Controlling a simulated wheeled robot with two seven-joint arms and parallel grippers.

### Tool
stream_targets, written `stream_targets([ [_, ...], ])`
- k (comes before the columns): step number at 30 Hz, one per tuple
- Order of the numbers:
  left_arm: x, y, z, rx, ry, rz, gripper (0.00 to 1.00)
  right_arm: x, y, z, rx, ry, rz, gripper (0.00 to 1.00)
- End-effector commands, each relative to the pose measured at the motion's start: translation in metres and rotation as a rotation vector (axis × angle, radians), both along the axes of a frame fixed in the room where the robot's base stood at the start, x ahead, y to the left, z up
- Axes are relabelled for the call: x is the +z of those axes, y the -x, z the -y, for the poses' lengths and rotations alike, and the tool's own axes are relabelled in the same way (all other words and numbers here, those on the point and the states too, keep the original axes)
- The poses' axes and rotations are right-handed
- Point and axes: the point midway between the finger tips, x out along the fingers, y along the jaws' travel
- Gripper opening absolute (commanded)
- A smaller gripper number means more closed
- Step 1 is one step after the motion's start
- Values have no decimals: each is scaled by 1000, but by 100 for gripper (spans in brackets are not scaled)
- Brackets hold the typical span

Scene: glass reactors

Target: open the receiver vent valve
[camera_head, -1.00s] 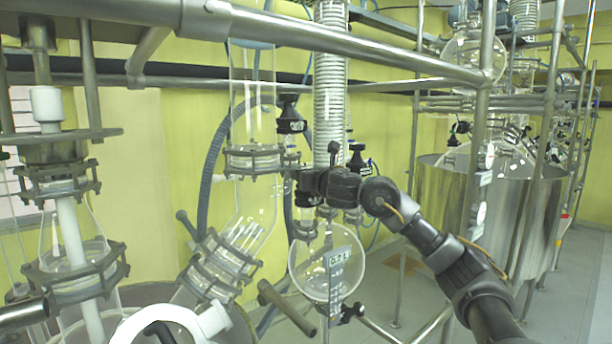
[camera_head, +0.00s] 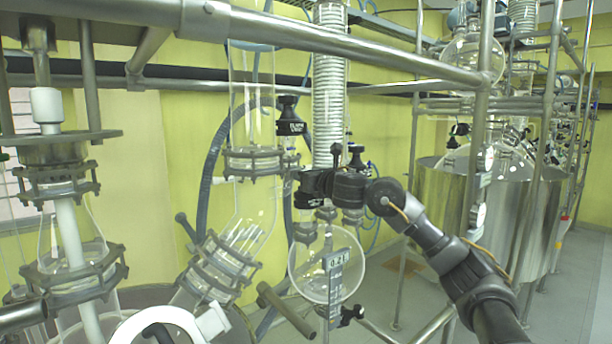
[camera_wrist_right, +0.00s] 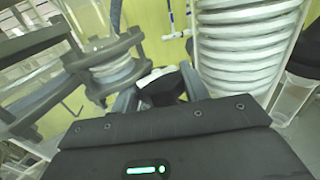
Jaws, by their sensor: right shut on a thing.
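My right gripper (camera_head: 308,184) reaches in from the right in the head view, in front of the coiled glass column and just above the round glass receiver (camera_head: 308,258). In the right wrist view its fingers (camera_wrist_right: 160,86) are shut around a small black knob (camera_wrist_right: 163,90) with a white part behind it. This looks like the vent valve, but how far it is turned cannot be told. In the head view the gripper hides the knob.
The coiled column (camera_head: 329,95) stands close behind the right gripper. A black valve (camera_head: 290,116) and a clamped glass joint (camera_head: 252,162) are to its left. A metal rail (camera_head: 340,40) crosses above. A small display (camera_head: 336,259) is at the receiver.

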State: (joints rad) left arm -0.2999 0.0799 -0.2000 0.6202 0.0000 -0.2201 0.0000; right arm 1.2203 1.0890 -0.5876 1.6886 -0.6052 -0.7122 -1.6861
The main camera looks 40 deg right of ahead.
Motion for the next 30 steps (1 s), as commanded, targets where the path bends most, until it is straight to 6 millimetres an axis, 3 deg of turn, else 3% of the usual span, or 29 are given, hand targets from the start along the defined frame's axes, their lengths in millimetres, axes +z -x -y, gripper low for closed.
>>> stream_targets([
  [6, 3, 0, 0, 0, 0, 0, 36, 1, 1, 3, 222, -3, -2, 25],
  [15, 25, 0, 0, 0, 0, 0, 36, 3, 0, 2, 494, -3, -3, 25],
  [25, 25, 0, 0, 0, 0, 0, 36, 0, 1, 1, 543, 0, 0, 25],
  [26, 25, 0, 0, 0, 0, 0, 36, 0, 1, 1, 543, 0, 0, 47],
  [29, 25, 0, 0, 0, 0, 0, 36, 0, 1, 1, 543, 0, 0, 60],
  [30, 25, 0, 0, 0, 0, 0, 36, 0, 1, 1, 543, 0, 0, 60],
])
